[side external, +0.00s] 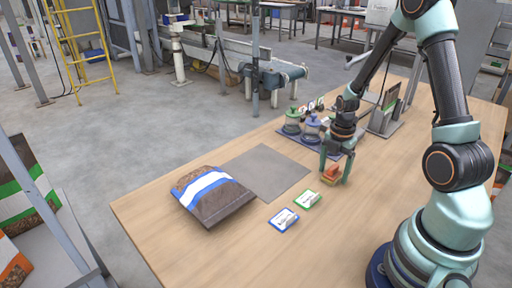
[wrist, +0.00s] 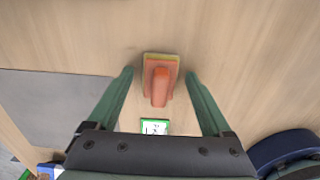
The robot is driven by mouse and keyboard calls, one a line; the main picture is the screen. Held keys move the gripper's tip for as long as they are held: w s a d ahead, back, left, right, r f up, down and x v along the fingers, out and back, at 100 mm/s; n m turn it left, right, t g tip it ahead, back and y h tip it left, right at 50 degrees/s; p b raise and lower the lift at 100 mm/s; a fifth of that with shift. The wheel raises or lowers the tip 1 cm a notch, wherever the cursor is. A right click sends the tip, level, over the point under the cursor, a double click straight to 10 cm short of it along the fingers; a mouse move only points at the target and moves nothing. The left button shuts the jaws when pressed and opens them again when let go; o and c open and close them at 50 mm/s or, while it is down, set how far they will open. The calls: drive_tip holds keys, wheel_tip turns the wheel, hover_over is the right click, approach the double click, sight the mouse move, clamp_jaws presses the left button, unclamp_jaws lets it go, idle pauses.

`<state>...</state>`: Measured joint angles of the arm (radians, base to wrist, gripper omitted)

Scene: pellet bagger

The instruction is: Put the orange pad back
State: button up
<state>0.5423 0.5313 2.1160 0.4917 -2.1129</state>
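The orange pad (side external: 331,173), an orange block with a raised grip and a yellowish base, stands on the wooden table. In the wrist view the orange pad (wrist: 160,80) lies between my fingers, with bare table showing on both sides of it. My gripper (side external: 335,177) points down over the pad and is open; it also shows in the wrist view (wrist: 159,74). The fingers do not appear to touch the pad. A dark blue tray (side external: 288,143) behind my gripper holds a green and a blue container; part of the tray is hidden by my gripper.
A green-edged card (side external: 308,200) and a blue-edged card (side external: 283,219) lie in front of the pad. A grey mat (side external: 262,171) and a brown bag (side external: 212,197) are to the left. A grey stand (side external: 384,122) is behind right. The front table area is clear.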

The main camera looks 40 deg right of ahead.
sight(335, 166)
drive_tip(key=shift+r, duration=0.1)
wheel_tip(335, 166, up, 11)
drive_tip(key=shift+r, duration=0.1)
drive_tip(key=s+a+r+m+t, duration=0.1)
drive_tip(key=a+r+m+t, duration=0.1)
drive_tip(key=a+r+m, duration=0.4)
drive_tip(key=s+a+r+m+t, duration=0.1)
drive_tip(key=a+r+m+t, duration=0.2)
drive_tip(key=a+r+m, duration=0.4)
drive_tip(key=a+m, duration=0.5)
drive_tip(key=shift+a+t, duration=0.2)
drive_tip(key=shift+t, duration=0.1)
